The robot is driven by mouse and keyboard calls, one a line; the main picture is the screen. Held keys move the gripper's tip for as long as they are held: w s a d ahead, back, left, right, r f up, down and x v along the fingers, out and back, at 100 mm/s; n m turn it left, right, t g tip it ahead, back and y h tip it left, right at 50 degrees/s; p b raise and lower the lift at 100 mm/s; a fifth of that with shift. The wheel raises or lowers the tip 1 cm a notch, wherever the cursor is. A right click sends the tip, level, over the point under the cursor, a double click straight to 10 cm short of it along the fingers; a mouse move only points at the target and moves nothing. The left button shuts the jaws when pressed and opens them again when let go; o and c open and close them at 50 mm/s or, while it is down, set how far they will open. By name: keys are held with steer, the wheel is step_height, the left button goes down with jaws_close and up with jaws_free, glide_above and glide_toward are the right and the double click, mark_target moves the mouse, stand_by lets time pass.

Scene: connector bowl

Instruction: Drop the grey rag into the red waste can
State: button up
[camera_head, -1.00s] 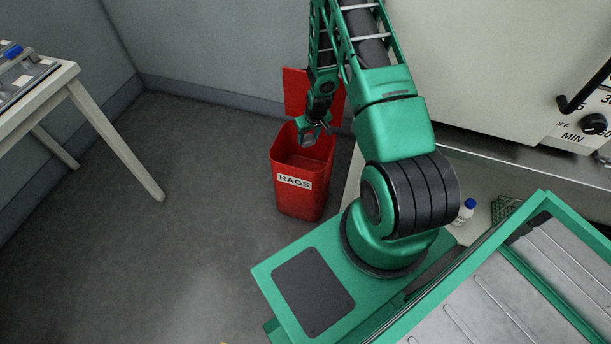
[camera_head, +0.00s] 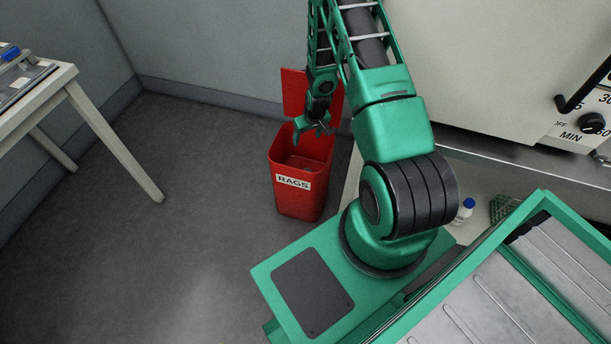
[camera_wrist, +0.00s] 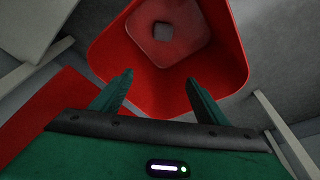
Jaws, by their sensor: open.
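The red waste can (camera_head: 298,198), labelled RAGS, stands on the floor with its lid raised at the back. My gripper (camera_head: 311,132) is above the can's mouth, its fingers spread and empty. In the wrist view my gripper (camera_wrist: 159,78) is open over the can (camera_wrist: 110,45), with nothing between the fingers. A small grey square patch, which looks like the grey rag (camera_wrist: 163,31), lies at the bottom inside the can, apart from the fingers. The head view does not show the rag clearly.
A white table (camera_head: 110,130) stands at the left. A large pale appliance with a dial (camera_head: 594,123) is at the right, and a small blue-capped bottle (camera_head: 466,211) stands below it. The floor left of the can is clear.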

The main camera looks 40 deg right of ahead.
steer(key=v, duration=0.9)
steer(key=shift+r, duration=0.25)
steer(key=shift+s, duration=0.1)
steer(key=shift+r, duration=0.1)
